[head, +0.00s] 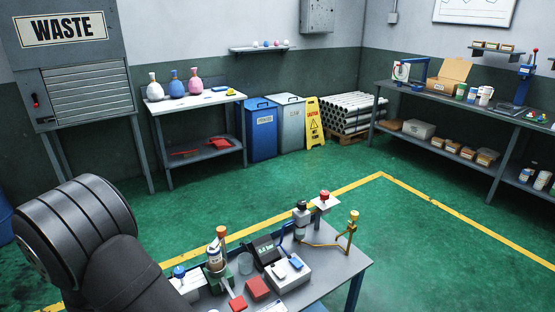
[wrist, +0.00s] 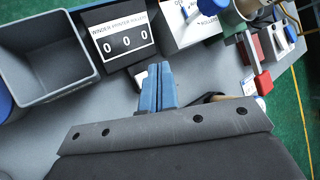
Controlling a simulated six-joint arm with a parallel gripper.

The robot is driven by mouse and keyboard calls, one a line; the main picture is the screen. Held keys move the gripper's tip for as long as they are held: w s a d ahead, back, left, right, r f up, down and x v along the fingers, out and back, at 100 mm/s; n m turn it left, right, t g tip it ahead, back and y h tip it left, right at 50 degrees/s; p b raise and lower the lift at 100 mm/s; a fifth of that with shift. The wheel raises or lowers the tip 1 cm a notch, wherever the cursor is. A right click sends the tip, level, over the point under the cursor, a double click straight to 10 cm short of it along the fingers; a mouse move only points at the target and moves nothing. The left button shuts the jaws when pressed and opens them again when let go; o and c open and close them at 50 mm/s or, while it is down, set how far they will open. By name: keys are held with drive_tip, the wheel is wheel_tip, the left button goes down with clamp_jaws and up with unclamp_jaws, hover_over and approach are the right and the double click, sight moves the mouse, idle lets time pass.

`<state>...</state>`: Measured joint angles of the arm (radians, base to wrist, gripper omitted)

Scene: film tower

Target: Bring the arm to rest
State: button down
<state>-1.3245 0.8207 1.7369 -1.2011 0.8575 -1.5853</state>
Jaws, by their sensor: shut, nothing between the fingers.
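My gripper (wrist: 158,88) shows in the wrist view with its two blue fingers pressed together and nothing between them. It is over the grey bench (wrist: 45,135), beside a counter box (wrist: 122,40) that reads 0 0 0. In the head view my dark arm fills the lower left, and the gripper itself is out of that picture. The same kind of grey bench (head: 335,268) shows at the bottom of the head view.
A grey open bin (wrist: 42,60) stands left of the counter. A red-handled device (wrist: 262,82) stands to the right. In the head view, bottles, a meter (head: 264,249) and a brass stand (head: 350,230) crowd the bench. The green floor (head: 440,250) beyond is clear.

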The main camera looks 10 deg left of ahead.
wheel_tip(320, 180, up, 5)
drive_tip(key=shift+f, duration=0.1)
drive_tip(key=shift+f, duration=0.1)
idle(0.3)
